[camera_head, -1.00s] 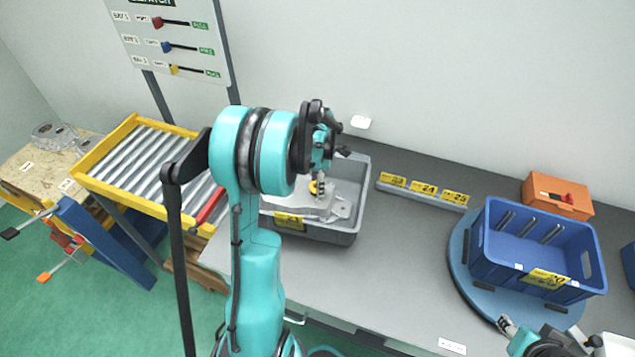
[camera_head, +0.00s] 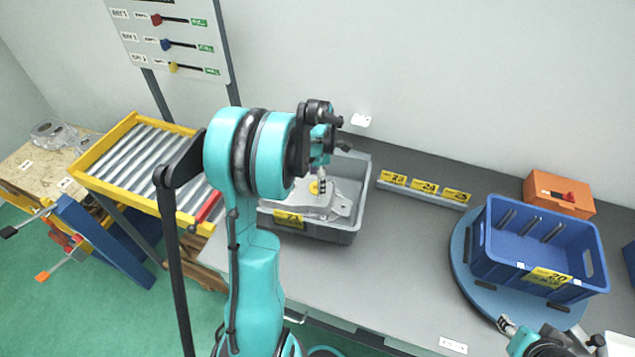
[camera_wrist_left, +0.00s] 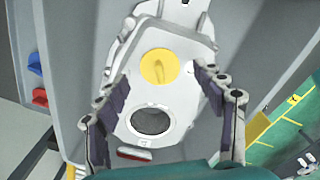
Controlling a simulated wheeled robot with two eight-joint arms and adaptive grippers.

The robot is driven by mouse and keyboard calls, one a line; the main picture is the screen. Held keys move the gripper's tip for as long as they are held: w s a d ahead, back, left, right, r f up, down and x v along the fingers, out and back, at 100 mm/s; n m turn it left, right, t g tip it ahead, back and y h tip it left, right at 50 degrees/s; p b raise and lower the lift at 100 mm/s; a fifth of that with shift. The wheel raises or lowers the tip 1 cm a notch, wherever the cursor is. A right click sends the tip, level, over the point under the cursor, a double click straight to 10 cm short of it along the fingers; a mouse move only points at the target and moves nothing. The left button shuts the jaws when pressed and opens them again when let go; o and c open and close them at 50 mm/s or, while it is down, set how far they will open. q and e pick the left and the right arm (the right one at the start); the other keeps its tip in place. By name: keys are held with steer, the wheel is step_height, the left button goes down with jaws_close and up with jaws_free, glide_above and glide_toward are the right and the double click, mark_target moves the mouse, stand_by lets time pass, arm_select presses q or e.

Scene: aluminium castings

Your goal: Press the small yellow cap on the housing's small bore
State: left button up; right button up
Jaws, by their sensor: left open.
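The grey metal housing (camera_head: 325,205) lies in a grey bin (camera_head: 357,225) on the bench. In the left wrist view the housing (camera_wrist_left: 180,103) has a large open dark bore (camera_wrist_left: 152,120). The small yellow cap (camera_wrist_left: 158,67) sits on the housing beyond that bore and covers the spot beneath it. I cannot tell how deep it is seated. The cap also shows in the head view (camera_head: 314,187). My left gripper (camera_wrist_left: 160,82) is open, its fingers spread on either side of the cap, apart from it. My right gripper (camera_head: 506,325) is at the lower right; its jaws are unclear.
A blue crate (camera_head: 480,262) stands on a round blue turntable (camera_head: 459,270) at right. An orange box (camera_head: 558,195) and a strip of yellow labels (camera_head: 424,188) lie at the back. The middle bench is clear. A roller conveyor (camera_head: 140,165) is at left.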

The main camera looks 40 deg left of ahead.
arm_select(q)
step_height(320, 180, up, 10)
steer(key=shift+r, duration=0.15)
steer(key=shift+d, duration=0.1)
stand_by(0.5)
steer(key=s+d+f+m+t+b, duration=0.2)
steer(key=s+d+m, duration=0.5)
steer(key=d+m, duration=0.4)
steer(key=s+d+f+m+t+b, duration=0.2)
steer(key=s+d+m+t, duration=0.3)
steer(key=d+m, duration=0.7)
steer(key=s+m+b, duration=0.1)
steer(key=m, duration=0.4)
steer(key=shift+s+d+m+b, duration=0.15)
steer(key=shift+s+m+b, duration=0.15)
steer(key=shift+s+b, duration=0.1)
